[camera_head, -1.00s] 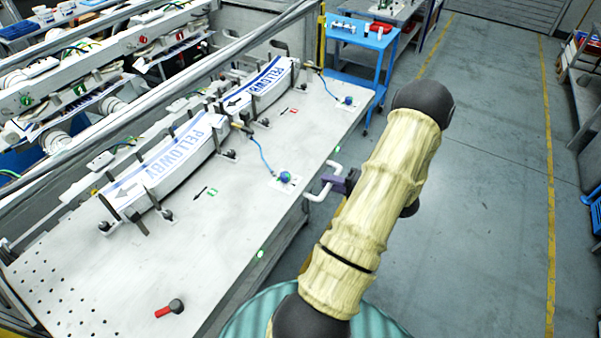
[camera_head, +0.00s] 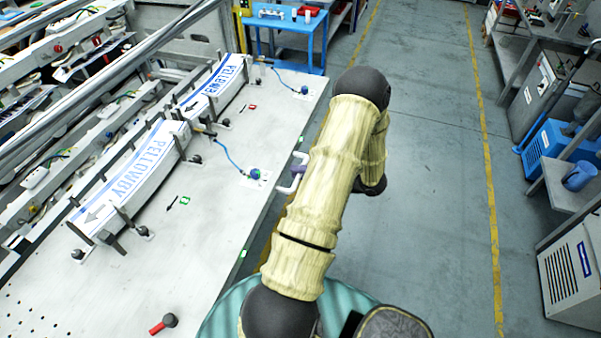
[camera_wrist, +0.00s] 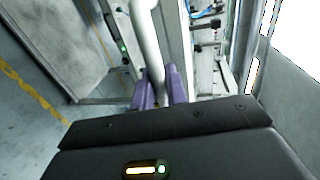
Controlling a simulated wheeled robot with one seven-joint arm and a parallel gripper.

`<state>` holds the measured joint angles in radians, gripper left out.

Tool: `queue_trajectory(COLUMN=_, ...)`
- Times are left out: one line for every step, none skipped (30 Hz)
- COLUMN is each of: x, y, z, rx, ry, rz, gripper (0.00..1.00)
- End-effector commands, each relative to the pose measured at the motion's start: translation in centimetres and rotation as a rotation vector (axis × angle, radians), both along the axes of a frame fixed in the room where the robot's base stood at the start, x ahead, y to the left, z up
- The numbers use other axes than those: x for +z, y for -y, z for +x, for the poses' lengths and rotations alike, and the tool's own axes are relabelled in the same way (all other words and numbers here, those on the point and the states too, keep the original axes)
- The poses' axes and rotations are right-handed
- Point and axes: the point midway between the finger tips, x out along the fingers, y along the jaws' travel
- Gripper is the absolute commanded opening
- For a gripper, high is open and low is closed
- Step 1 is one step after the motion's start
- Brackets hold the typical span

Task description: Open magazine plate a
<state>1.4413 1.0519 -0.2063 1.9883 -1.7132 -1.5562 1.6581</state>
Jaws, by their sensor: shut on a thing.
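The grey magazine plate (camera_head: 150,270) is a long flat table in the head view. It carries two label stacks marked PELLOWBY, a near one (camera_head: 135,175) and a far one (camera_head: 220,85), held by black posts. A white bar handle (camera_head: 286,190) stands out from the plate's right edge. My gripper (camera_head: 299,172) is at this handle, partly hidden by my arm. In the wrist view the two purple fingers of my gripper (camera_wrist: 162,88) are shut around the white handle (camera_wrist: 150,45). No lettering that names the plate is readable.
A red-handled black knob (camera_head: 165,324) lies at the plate's near end. Machine rails and rollers run along the plate's left. A blue table (camera_head: 290,35) stands beyond its far end. Cabinets and a blue bin (camera_head: 560,150) stand at the right. The floor (camera_head: 430,190) between is clear.

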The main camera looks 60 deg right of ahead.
Motion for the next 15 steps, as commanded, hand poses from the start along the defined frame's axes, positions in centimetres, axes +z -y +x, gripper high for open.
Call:
queue_trajectory(x=-0.18, y=-0.02, z=0.04, rx=0.001, ry=-0.004, rz=0.0, gripper=0.0)
queue_trajectory(x=-0.18, y=-0.03, z=0.07, rx=0.001, ry=-0.004, rz=0.0, gripper=0.0)
queue_trajectory(x=-0.17, y=-0.05, z=0.09, rx=0.002, ry=-0.004, rz=0.0, gripper=0.16)
queue_trajectory(x=-0.16, y=-0.06, z=0.11, rx=0.002, ry=-0.003, rz=0.0, gripper=0.22)
queue_trajectory(x=-0.14, y=-0.06, z=0.13, rx=0.003, ry=-0.003, rz=-0.001, gripper=0.28)
queue_trajectory(x=-0.12, y=-0.06, z=0.13, rx=0.003, ry=-0.002, rz=-0.001, gripper=0.33)
queue_trajectory(x=-0.11, y=-0.06, z=0.13, rx=0.003, ry=-0.002, rz=-0.001, gripper=0.33)
queue_trajectory(x=-0.09, y=-0.06, z=0.13, rx=0.003, ry=-0.001, rz=-0.001, gripper=0.33)
queue_trajectory(x=-0.07, y=-0.05, z=0.12, rx=0.003, ry=-0.001, rz=-0.001, gripper=0.33)
queue_trajectory(x=-0.05, y=-0.05, z=0.1, rx=0.002, ry=-0.001, rz=-0.001, gripper=0.33)
queue_trajectory(x=-0.05, y=-0.04, z=0.09, rx=0.002, ry=-0.001, rz=-0.001, gripper=0.33)
queue_trajectory(x=-0.03, y=-0.02, z=0.07, rx=0.002, ry=0.0, rz=-0.001, gripper=0.33)
queue_trajectory(x=-0.02, y=-0.01, z=0.06, rx=0.001, ry=0.0, rz=-0.001, gripper=0.33)
queue_trajectory(x=-0.02, y=0.01, z=0.02, rx=0.001, ry=0.0, rz=-0.001, gripper=0.33)
queue_trajectory(x=-0.02, y=0.03, z=-0.08, rx=0.0, ry=0.0, rz=-0.001, gripper=0.33)
